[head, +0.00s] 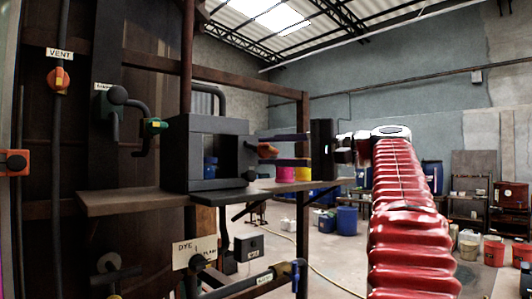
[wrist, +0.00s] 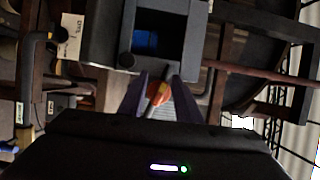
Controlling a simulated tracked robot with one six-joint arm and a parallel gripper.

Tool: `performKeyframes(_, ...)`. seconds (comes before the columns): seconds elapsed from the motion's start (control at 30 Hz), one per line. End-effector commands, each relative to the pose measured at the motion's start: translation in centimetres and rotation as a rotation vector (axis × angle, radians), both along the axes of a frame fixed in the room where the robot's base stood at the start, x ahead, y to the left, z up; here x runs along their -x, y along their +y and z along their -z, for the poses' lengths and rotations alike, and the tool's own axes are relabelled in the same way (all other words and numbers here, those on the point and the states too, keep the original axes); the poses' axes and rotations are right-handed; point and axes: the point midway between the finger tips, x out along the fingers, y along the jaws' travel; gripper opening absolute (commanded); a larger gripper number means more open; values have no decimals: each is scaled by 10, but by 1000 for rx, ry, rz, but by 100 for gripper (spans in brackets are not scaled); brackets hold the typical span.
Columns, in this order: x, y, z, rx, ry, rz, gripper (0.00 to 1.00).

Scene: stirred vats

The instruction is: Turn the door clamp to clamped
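The door clamp (head: 267,150) is a small orange knob at the right edge of a dark box with an open front (head: 182,155). In the wrist view the orange clamp (wrist: 158,93) shows with a grey bar across it, tilted. My gripper (head: 287,149) reaches in from the right, level with the clamp. Its two dark purple fingers (wrist: 162,92) are apart, one on each side of the clamp. I see gaps between them and the knob. The clamp's far side is partly hidden, and I cannot read its setting.
The box stands on a brown shelf (head: 130,201). Magenta (head: 285,174) and yellow (head: 302,174) containers stand right of it, just below my fingers. A black knob (head: 250,173) sits low on the box. A brown post (head: 303,220) rises nearby.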

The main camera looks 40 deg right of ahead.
Motion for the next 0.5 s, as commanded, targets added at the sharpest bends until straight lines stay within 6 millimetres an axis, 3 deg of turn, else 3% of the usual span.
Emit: performKeyframes(0.5, 72, -34, 1, -2, 1, 5, 30)
